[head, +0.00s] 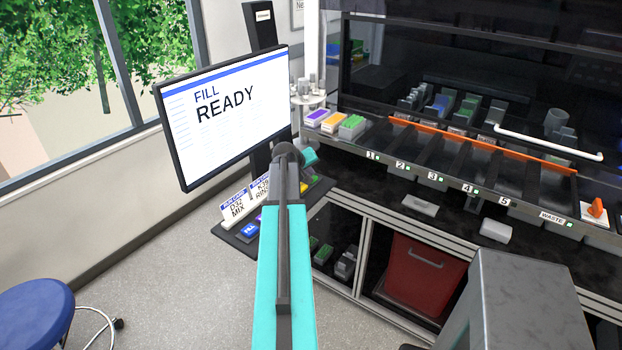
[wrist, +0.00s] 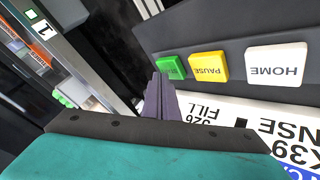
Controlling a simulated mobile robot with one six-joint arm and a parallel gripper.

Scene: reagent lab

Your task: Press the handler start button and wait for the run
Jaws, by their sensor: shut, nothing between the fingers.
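The green button (wrist: 172,67), which I take for the start button, sits on a dark panel (wrist: 200,32) beside a yellow PAUSE button (wrist: 208,66) and a white HOME button (wrist: 275,64). The closed dark fingertips of my gripper (wrist: 161,88) are at the green button's near edge and partly cover it. I cannot tell whether they touch it. The monitor (head: 228,110) reads FILL READY.
Run cards (head: 238,207) stand on the panel shelf left of my arm. The handler deck (head: 430,150) with numbered lanes, an orange bar and a white handle lies to the right. A blue stool (head: 36,308) stands at lower left. The floor between is clear.

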